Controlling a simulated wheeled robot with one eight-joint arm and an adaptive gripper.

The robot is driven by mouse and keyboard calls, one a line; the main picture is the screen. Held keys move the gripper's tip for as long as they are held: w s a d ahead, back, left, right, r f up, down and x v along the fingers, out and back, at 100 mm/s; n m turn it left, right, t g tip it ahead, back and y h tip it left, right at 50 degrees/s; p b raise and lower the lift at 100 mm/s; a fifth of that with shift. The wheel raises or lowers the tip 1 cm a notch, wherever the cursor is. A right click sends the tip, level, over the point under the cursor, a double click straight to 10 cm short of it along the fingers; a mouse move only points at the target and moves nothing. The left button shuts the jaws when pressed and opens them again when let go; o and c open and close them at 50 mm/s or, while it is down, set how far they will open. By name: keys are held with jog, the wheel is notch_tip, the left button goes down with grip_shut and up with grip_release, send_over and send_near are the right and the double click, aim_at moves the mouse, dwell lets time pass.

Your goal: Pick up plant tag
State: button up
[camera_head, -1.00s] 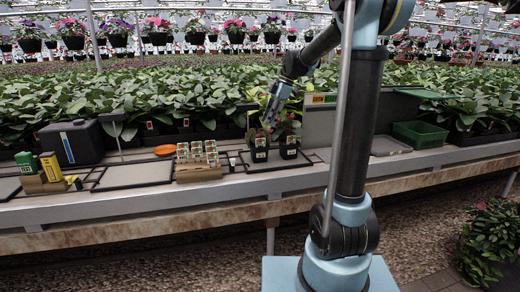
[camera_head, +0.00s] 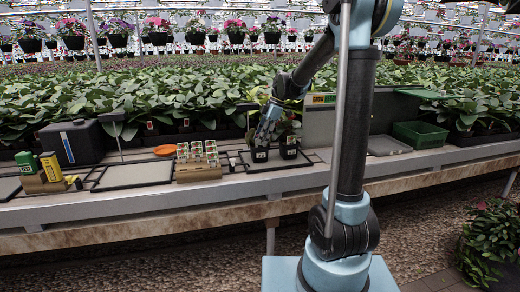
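Two small dark pots with leafy plants stand side by side on the bench, the left pot (camera_head: 260,155) and the right pot (camera_head: 289,149). Each has a small pale label on its front, which may be a plant tag; they are too small to read. My gripper (camera_head: 263,140) points down at the left plant, just above its pot, and overlaps its leaves. I cannot tell whether its fingers are apart or closed, or whether they touch anything.
Left of the pots is a wooden rack (camera_head: 198,170) with several small labelled items. A grey panel (camera_head: 320,125) and green crate (camera_head: 420,134) stand to the right.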

grip_shut()
